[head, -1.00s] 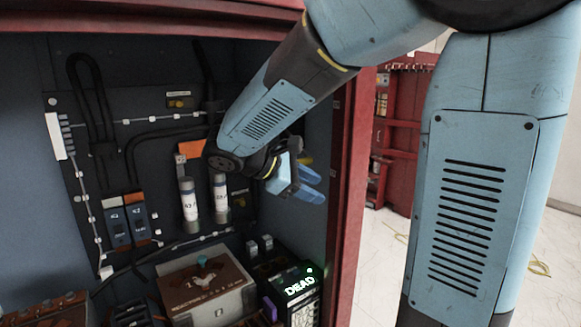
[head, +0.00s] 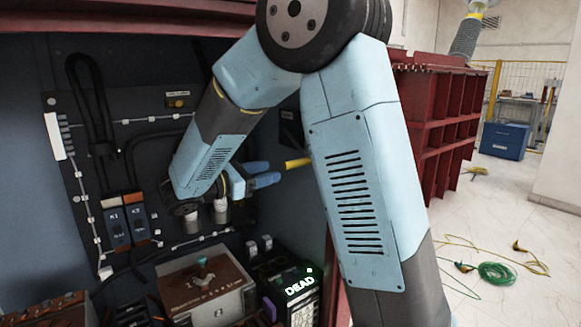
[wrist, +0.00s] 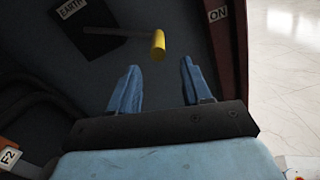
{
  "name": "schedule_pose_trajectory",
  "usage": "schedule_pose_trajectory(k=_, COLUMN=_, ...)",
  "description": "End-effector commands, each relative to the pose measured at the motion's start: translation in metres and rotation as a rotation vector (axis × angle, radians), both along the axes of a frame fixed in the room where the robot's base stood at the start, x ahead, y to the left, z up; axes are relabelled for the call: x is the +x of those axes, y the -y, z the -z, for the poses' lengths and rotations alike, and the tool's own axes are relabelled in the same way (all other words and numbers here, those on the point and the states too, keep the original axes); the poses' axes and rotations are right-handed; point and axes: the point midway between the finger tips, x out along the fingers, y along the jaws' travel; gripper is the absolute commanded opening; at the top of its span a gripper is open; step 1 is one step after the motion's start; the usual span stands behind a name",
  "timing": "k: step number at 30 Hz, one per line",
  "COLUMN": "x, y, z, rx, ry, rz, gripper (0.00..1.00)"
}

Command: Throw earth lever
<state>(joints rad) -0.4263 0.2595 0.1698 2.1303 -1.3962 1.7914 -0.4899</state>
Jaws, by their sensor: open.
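The earth lever has a yellow grip (wrist: 158,45) on a thin dark rod. The rod comes from a dark plate (wrist: 92,38) under an EARTH label (wrist: 72,8). In the head view the yellow grip (head: 297,162) shows just right of my gripper (head: 266,174), partly hidden by my arm. In the wrist view my gripper (wrist: 159,68) has its two blue fingers apart with nothing between them. The yellow grip lies just beyond the fingertips, roughly in line with the gap. It appears clear of both fingers.
An ON label (wrist: 217,14) is on the red cabinet frame at right. Inside the cabinet are K1 and K3 breakers (head: 128,220), a brown-topped box (head: 205,285) and a lit DEAD display (head: 299,284). Dark cables run at the wrist view's left.

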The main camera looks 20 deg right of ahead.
Motion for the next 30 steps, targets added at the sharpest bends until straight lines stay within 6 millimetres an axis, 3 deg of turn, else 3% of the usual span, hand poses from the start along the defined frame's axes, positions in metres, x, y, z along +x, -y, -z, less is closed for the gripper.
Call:
schedule_pose_trajectory(k=9, x=0.017, y=0.054, z=0.000, rx=0.001, ry=0.000, rz=0.003, gripper=0.48)
schedule_pose_trajectory(k=15, x=0.025, y=0.079, z=0.000, rx=0.001, ry=0.001, rz=0.001, gripper=0.48)
schedule_pose_trajectory(k=21, x=0.029, y=0.090, z=0.000, rx=0.001, ry=0.000, rz=0.000, gripper=0.48)
schedule_pose_trajectory(k=30, x=0.030, y=0.091, z=0.000, rx=0.002, ry=-0.001, rz=-0.001, gripper=0.48)
